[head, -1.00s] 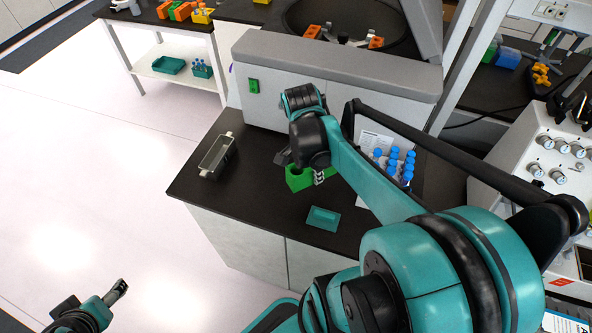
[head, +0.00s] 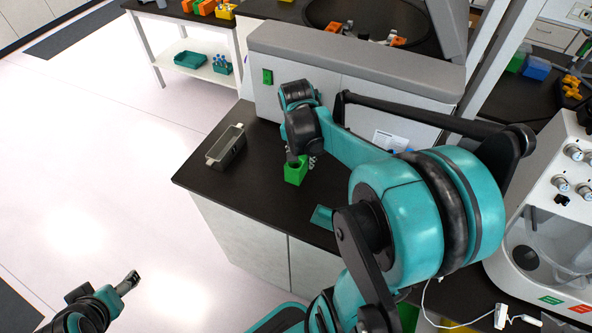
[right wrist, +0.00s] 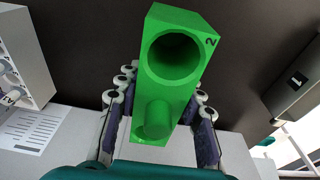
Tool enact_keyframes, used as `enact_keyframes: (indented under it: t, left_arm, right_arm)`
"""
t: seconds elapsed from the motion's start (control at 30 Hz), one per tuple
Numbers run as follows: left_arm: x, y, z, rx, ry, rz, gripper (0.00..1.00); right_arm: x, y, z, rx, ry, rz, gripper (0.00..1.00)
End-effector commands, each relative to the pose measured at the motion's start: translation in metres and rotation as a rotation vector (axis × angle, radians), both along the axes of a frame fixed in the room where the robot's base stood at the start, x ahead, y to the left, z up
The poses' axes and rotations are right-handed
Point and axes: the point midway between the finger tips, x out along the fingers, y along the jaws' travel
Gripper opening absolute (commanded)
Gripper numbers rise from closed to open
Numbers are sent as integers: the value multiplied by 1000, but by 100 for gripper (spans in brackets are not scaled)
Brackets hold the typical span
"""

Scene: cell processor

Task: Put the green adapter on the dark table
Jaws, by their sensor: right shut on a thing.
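The green adapter (head: 295,173) is a bright green block over the dark worktop (head: 245,185) beside the centrifuge. In the right wrist view the adapter (right wrist: 183,75) shows a large round bore and a "2" mark. My right gripper (right wrist: 160,115) is shut on it, with a finger on each side. I cannot tell whether the adapter touches the worktop. Another dark-topped table (head: 172,12) with white legs stands at the back left, with orange and yellow blocks on it. My left gripper (head: 130,281) is low at the left over the floor, its jaws unclear.
A grey tray (head: 226,147) lies on the worktop left of the adapter. A teal pad (head: 321,216) is partly hidden by my right arm. The grey centrifuge (head: 345,60) rises behind. The floor at left (head: 90,160) is clear.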

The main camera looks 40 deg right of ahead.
Motion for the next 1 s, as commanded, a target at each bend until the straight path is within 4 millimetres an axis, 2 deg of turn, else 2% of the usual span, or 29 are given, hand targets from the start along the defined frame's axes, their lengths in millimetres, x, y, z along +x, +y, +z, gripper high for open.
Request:
enact_keyframes:
  t: [0.1,0.2,0.33,0.53,0.9,0.93,1.0]
  left_arm:
    - [0,0,-7,0,0,0,71]
    - [0,0,-8,0,0,0,71]
    - [0,0,-13,0,0,0,71]
    - [0,0,-27,0,0,0,71]
    - [0,0,-28,0,0,0,71]
    - [0,0,-28,0,0,0,71]
    - [0,0,-27,0,0,0,71]
  right_arm:
    - [16,5,-12,0,0,1,1]
    - [21,7,-14,0,0,0,1]
    - [22,7,-25,0,0,-1,1]
    - [22,6,-54,0,0,-1,1]
    - [22,6,-57,0,0,-1,1]
    - [22,6,-57,0,0,-1,40]
    - [22,6,-57,0,0,-1,58]
